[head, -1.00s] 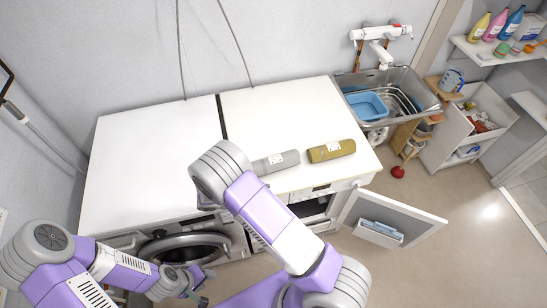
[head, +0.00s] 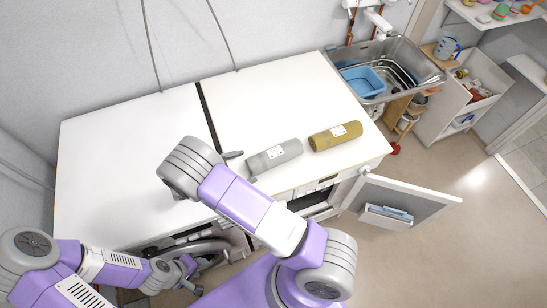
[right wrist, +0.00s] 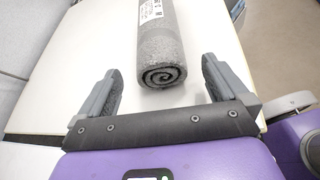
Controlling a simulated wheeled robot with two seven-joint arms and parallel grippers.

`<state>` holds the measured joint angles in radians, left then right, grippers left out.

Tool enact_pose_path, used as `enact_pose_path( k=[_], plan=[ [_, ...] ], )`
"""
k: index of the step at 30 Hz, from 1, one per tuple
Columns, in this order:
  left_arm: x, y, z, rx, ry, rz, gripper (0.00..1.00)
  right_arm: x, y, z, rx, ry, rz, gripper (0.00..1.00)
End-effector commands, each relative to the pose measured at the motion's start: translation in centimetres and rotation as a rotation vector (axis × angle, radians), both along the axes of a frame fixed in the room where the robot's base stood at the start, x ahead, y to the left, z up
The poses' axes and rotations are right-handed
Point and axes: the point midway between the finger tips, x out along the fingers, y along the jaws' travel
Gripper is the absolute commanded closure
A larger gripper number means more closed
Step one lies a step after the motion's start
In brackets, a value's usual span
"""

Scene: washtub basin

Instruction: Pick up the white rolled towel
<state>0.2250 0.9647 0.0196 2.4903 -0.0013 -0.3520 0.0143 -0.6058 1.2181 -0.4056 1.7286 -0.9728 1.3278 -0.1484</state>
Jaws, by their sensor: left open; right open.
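No white rolled towel shows. A grey rolled towel (head: 275,155) with a white label lies on the white worktop (head: 130,150). An olive-yellow rolled towel (head: 335,136) with a label lies to its right. My right gripper (head: 233,155) is at the left end of the grey towel, mostly hidden behind my arm. In the right wrist view its open fingers (right wrist: 162,66) stand either side of the grey towel's spiral end (right wrist: 163,76), with nothing gripped. My left gripper (head: 190,272) is open, low in front of the worktop, near the washing machine, and empty.
A metal sink (head: 400,55) with a blue basin (head: 362,80) stands at the back right. An open cabinet door (head: 420,200) juts out at the front right. The left half of the worktop is clear. Shelves with bottles stand at the far right.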

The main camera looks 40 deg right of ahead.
Motion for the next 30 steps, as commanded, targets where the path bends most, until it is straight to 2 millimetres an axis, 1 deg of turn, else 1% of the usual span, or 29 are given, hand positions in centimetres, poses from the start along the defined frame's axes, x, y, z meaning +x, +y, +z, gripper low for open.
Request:
enact_pose_path(
  k=[7,11,13,17,23,24,26,30],
  plan=[
    [0.0,0.0,0.5,0.0,0.0,0.0,0.57,-0.4,-2.9,-0.5,-0.001,0.002,-0.004,0.0],
    [0.0,0.0,0.9,0.0,0.0,0.0,0.57,-0.7,-5.0,-0.6,0.0,0.003,-0.004,0.0],
    [0.0,0.0,0.8,0.0,0.0,0.0,0.57,-0.7,-5.8,-1.1,-0.001,0.002,-0.004,0.0],
    [0.0,0.0,0.8,0.0,0.0,0.0,0.57,-0.7,-6.6,-1.5,0.0,0.001,-0.002,0.0],
    [0.0,0.0,0.8,0.0,0.0,0.0,0.57,-0.7,-6.7,-1.5,0.0,0.0,-0.001,0.0],
    [0.0,0.0,0.8,0.0,0.0,0.0,0.57,-0.7,-6.7,-1.5,0.0,0.0,-0.001,0.03],
    [0.0,0.0,0.8,0.0,0.0,0.0,0.57,-0.7,-6.7,-1.5,0.0,-0.001,-0.001,0.12],
    [0.0,0.0,0.8,0.0,0.0,0.0,0.57,-0.7,-6.7,-1.5,0.0,-0.001,-0.001,0.34]
  ],
)
